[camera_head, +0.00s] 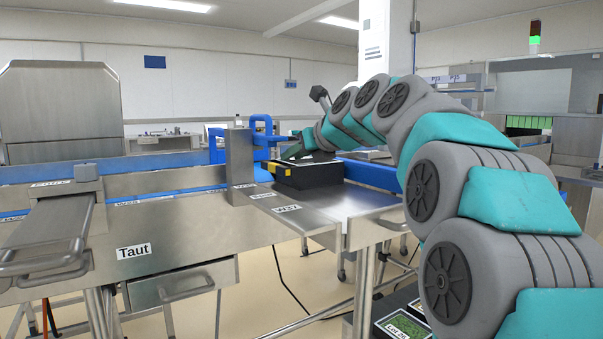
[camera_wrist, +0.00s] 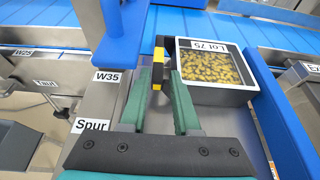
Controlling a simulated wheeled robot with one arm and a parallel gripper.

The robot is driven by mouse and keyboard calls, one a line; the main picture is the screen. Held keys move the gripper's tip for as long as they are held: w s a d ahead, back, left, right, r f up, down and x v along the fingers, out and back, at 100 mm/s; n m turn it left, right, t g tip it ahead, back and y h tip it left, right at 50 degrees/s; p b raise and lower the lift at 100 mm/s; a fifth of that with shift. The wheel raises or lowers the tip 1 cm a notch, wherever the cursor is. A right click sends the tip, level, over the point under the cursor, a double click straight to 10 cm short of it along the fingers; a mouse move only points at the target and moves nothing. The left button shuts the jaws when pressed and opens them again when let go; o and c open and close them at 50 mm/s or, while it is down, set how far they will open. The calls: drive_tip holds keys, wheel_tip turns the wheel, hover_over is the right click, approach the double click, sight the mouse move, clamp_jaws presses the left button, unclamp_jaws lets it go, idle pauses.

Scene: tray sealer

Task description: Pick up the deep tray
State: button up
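A dark deep-walled tray (camera_head: 308,176) sits on the steel conveyor end in the head view. In the wrist view the tray (camera_wrist: 252,90) has a pale rim, a "Lot 75" label and yellow-brown pieces inside. A black and yellow block (camera_wrist: 158,66) stands at its left side; I cannot tell whether it belongs to the tray. My gripper (camera_wrist: 166,80) is just left of the tray, its two green fingers apart, with the block at or just beyond the tips. No contact is clear.
A steel machine with a "Taut" label (camera_head: 133,251) stands at left. Blue guide rails (camera_head: 372,174) run behind the tray, and a blue bar (camera_wrist: 275,115) lies close on its right. Another tray labelled "Lot 26" (camera_head: 403,326) is low at the bottom right.

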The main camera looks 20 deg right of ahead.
sight(279, 165)
drive_tip(key=x, duration=0.5)
drive_tip(key=shift+w+f, duration=0.1)
drive_tip(key=shift+f+x, duration=0.15)
drive_tip(key=shift+x, duration=1.2)
drive_tip(key=shift+f+x, duration=0.15)
drive_tip(key=shift+x, duration=1.25)
drive_tip(key=shift+s+r, duration=0.1)
drive_tip(key=shift+s, duration=0.1)
clamp_jaws()
